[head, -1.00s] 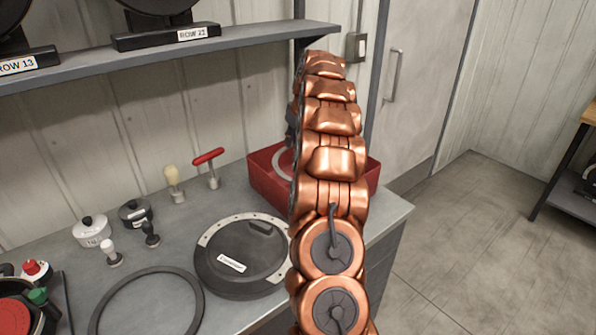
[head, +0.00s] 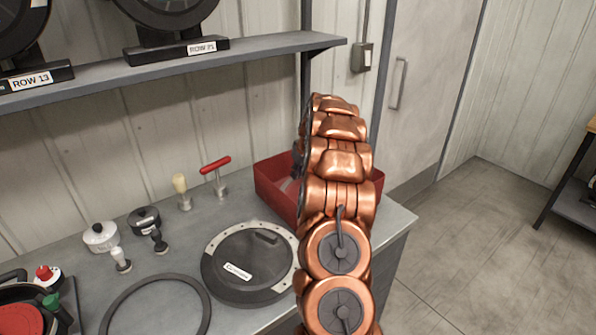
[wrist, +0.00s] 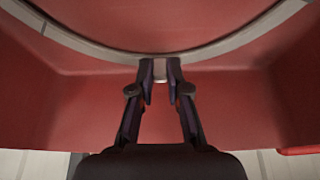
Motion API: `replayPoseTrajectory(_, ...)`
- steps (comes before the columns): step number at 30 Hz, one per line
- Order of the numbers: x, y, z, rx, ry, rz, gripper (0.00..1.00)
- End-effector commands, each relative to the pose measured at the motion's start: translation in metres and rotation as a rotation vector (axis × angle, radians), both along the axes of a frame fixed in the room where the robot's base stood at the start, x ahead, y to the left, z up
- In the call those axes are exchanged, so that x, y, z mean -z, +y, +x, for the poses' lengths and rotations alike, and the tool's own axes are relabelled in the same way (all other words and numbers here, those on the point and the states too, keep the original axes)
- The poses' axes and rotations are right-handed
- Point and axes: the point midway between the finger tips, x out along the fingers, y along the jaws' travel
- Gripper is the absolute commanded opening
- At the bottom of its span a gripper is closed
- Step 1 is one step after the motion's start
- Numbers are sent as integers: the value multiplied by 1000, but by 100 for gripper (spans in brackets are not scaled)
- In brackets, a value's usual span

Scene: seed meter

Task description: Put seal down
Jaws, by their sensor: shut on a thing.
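The seal is a pale grey ring (wrist: 215,50), and its near arc spans the top of the wrist view. My gripper (wrist: 160,70) is shut on the ring's near edge, its two fingers on either side of the band. The ring is inside the red bin (wrist: 80,100), whose red floor and walls surround it in the wrist view. In the head view the red bin (head: 272,190) stands at the back right of the bench, and my copper arm hides much of it. I cannot tell whether the ring touches the bin floor.
On the grey bench (head: 130,265) lie a round black cover with a pale rim (head: 240,270) and a dark ring (head: 208,300). A red-handled tool (head: 215,165), a cream-handled tool (head: 181,185) and small pots stand behind. A shelf (head: 250,48) runs above.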

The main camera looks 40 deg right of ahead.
Motion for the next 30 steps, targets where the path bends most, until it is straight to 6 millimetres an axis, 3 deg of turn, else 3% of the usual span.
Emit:
replayPoseTrajectory(4, 2, 0, 0, 0, 0, 0, 0)
replayPoseTrajectory(5, 2, 0, 0, 0, 0, 0, 18)
replayPoseTrajectory(12, 1, 0, 0, 0, 1, 1, 41)
replayPoseTrajectory(23, -1, 0, -1, 0, 0, 0, 41)
replayPoseTrajectory(30, -28, 1, -12, 0, -2, 0, 41)
